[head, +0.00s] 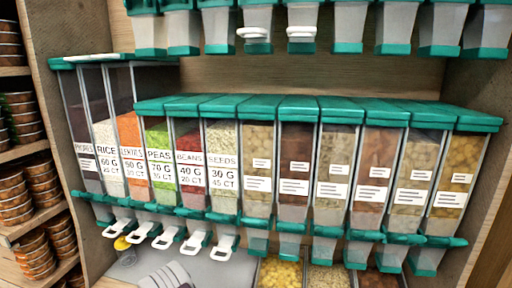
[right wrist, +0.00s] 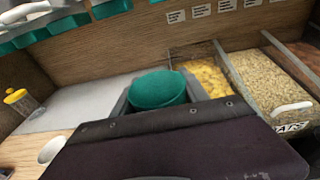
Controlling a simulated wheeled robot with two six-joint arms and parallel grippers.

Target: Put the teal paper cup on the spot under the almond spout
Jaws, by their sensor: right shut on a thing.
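The teal paper cup (right wrist: 158,90) is between the grey fingers of my right gripper (right wrist: 165,98) in the right wrist view. The gripper is shut on it, and its dark body hides the cup's lower part. The cup appears in front of the wooden wall, between a pale grey surface (right wrist: 85,103) and a bin of yellow food. I cannot see the cup or the right gripper in the head view. I cannot tell which dispenser is the almond one, as the right-hand labels are unreadable. I cannot make out my left gripper.
Teal-lidded dispensers (head: 290,160) line the back, several with white-handled spouts (head: 195,242). Below are the yellow bin (head: 280,273) and a grain bin (right wrist: 268,85). A yellow-topped clear container (head: 124,250) stands left. A slotted grey thing (head: 166,277) is unclear. Jars (head: 38,185) fill the left shelves.

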